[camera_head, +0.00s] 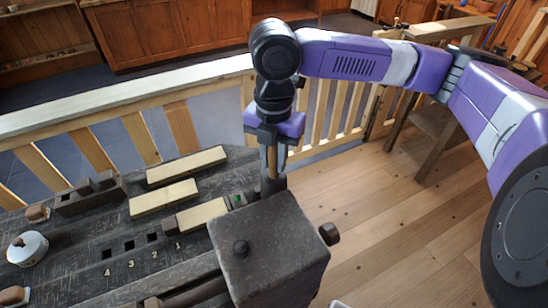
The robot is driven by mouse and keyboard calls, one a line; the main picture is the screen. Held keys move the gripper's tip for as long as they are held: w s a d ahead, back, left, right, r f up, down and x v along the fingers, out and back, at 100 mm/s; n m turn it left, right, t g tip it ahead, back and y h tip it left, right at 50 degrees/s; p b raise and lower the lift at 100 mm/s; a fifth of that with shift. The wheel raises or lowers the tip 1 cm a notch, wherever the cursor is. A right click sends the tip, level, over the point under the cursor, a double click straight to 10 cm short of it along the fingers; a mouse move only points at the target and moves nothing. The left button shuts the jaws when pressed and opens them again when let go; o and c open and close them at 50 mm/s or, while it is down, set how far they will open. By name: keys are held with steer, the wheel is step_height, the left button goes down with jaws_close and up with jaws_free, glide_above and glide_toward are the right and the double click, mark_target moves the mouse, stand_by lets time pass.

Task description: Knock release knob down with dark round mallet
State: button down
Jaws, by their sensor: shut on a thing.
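My gripper (271,160) points straight down at the far side of a big dark block. Its fingers are shut on a dark brown upright piece (273,186), which I take for the mallet. The block hides its lower part, so I cannot tell if it touches anything below. A brown knob (329,233) sticks out from the block's right side. I cannot tell for sure which is the release knob.
The dark block (272,228) stands at the right end of a dark bench (92,236) with numbered square holes. Pale wooden bars (164,198), a dark tray (92,197) and a white round pot (27,248) lie on the bench. A wooden railing (140,98) runs behind. Floor is open at right.

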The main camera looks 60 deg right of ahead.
mark_target(274, 172)
steer(key=shift+f+b, duration=1.1)
steer(key=shift+f, duration=0.75)
steer(key=shift+r, duration=0.15)
step_height(274, 172, up, 3)
steer(key=p, duration=0.3)
steer(key=shift+r, duration=0.15)
steer(key=shift+f, duration=0.25)
steer(key=shift+f+b, duration=1.5)
steer(key=shift+f, duration=0.4)
